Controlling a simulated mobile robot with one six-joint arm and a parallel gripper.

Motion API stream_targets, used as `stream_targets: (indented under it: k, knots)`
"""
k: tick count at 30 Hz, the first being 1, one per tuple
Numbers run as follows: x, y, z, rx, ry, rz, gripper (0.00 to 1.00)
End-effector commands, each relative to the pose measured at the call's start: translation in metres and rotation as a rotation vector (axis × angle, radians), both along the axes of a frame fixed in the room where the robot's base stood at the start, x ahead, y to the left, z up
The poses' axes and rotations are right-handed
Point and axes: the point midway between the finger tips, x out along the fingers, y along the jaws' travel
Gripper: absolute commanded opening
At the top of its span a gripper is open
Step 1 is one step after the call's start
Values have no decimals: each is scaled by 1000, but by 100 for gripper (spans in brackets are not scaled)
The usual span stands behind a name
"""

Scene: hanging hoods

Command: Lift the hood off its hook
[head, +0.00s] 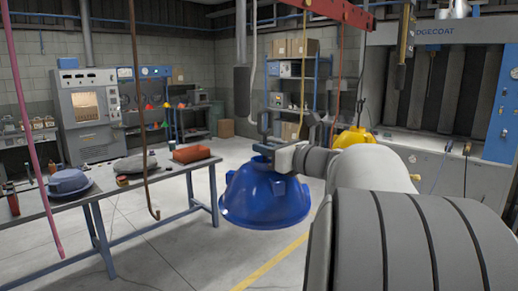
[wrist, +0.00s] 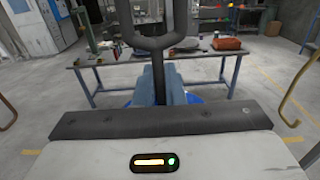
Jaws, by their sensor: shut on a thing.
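The blue hood (head: 262,200) hangs bowl-down in the middle of the head view, above the floor and right of the table. My gripper (head: 268,150) is shut at its top. In the wrist view, my gripper (wrist: 160,88) shows its blue-grey fingers closed around a dark stem, with a sliver of the blue hood (wrist: 196,99) behind them. A dark forked piece (wrist: 153,42) rises from the stem. A pale grey hook rod (head: 254,70) comes down just above the hood. I cannot tell whether the hook bears the hood.
A work table (head: 112,213) at left holds an orange tray (head: 191,154) and a blue-grey lid-like piece (head: 68,182). A brown hook (head: 140,110) and a pink rod (head: 30,130) hang in front of it. A yellow hood (head: 353,138) hangs behind my arm. Floor below is clear.

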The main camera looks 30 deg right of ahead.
Motion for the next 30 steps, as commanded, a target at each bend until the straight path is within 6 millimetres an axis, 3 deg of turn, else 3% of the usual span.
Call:
stream_targets:
  k: [11, 30]
  knots:
    - [-3, -1, 1, 0, -2, 0, 0]
    - [-69, -25, 4, 0, -2, -1, 0]
